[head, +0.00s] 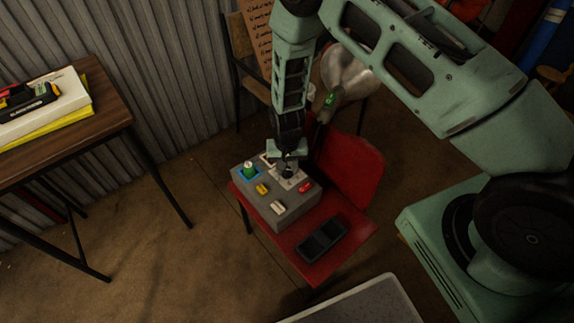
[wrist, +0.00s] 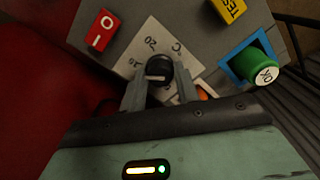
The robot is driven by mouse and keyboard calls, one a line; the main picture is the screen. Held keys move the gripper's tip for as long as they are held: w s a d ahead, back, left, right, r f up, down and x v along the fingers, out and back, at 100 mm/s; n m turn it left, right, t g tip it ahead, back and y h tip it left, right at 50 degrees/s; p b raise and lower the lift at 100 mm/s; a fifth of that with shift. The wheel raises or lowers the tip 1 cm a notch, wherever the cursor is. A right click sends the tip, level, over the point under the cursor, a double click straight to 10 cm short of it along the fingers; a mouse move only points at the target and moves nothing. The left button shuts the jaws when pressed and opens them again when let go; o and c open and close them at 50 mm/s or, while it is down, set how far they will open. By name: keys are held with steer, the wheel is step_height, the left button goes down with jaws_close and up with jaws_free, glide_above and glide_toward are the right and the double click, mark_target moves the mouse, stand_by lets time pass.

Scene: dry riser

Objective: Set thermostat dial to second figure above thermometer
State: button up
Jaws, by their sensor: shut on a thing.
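A grey control box (head: 268,210) sits on a red chair seat. Its thermostat dial (wrist: 158,68) is a black knob on a white plate (wrist: 146,42) with printed figures, upside down in the wrist view. A light pointer mark shows on the knob. My gripper (wrist: 160,80) is shut on the dial, one finger on each side; in the head view my gripper (head: 288,160) comes down from above onto the box top. The lower part of the plate and some figures are hidden by my fingers. I cannot make out a thermometer.
The box also bears a red rocker switch (wrist: 101,30), a yellow TEST control (wrist: 228,8), a green OK button (wrist: 262,68) and a white switch (head: 277,207). An orange part (wrist: 203,92) is partly hidden. A black tray (head: 322,238) lies beside the box.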

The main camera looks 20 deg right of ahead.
steer(key=shift+m, duration=0.8)
steer(key=o, duration=1)
steer(key=shift+c, duration=0.2)
step_height(320, 180, up, 17)
steer(key=p, duration=0.2)
steer(key=shift+r, duration=0.2)
